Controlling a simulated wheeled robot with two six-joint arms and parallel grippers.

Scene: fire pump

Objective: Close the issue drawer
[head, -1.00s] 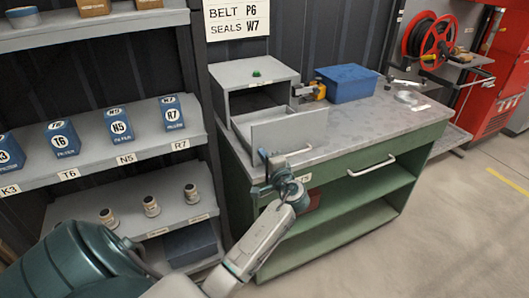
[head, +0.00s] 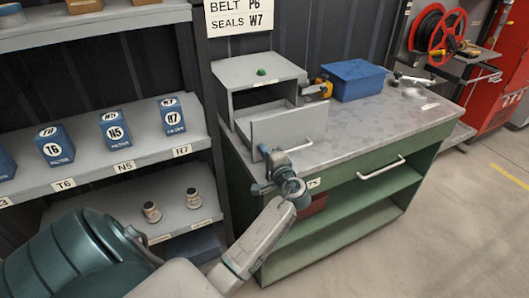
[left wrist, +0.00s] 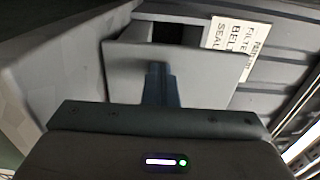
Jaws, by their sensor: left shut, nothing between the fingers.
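The issue drawer (head: 290,125) stands pulled out of a grey box (head: 250,71) on the left end of the workbench. Its flat grey front faces me, and the open tray shows behind it. My left gripper (head: 265,153) is shut and empty at the lower left part of the drawer front. In the left wrist view, the closed fingers (left wrist: 158,85) point at the drawer front (left wrist: 125,70). I cannot tell whether they touch it. My right gripper is not in view.
The green workbench (head: 350,133) has a blue bin (head: 352,82) and a yellow-and-black tool (head: 321,87) behind the drawer. A shelf (head: 100,162) with blue filter boxes stands at left. The floor at right is clear.

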